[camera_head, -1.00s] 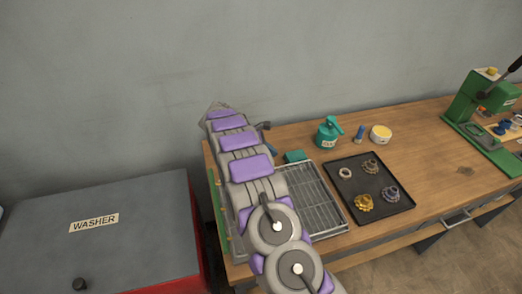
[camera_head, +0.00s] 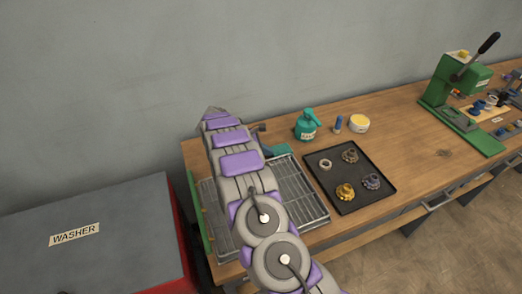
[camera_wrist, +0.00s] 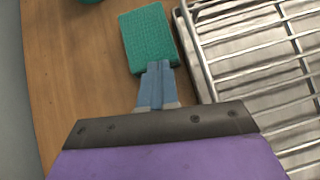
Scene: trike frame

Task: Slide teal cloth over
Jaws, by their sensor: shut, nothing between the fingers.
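The teal cloth (camera_wrist: 148,38) is a folded, textured rectangle lying on the wooden bench in the wrist view, just left of the wire rack's corner. In the head view the teal cloth (camera_head: 277,150) shows partly behind my arm, at the rack's back edge. My gripper (camera_wrist: 158,66) is shut and empty, pointing at the cloth. Its blue-grey fingertips overlap the cloth's near edge in the wrist view; whether they touch it I cannot tell.
The wire rack (camera_head: 305,200) stands beside the cloth. A black tray (camera_head: 383,196) with gears, a teal pump bottle (camera_head: 307,125), a small blue bottle (camera_head: 338,124) and a yellow-topped tub (camera_head: 359,123) lie further right. A green press (camera_head: 452,100) stands beyond, and a washer (camera_head: 90,240) at left.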

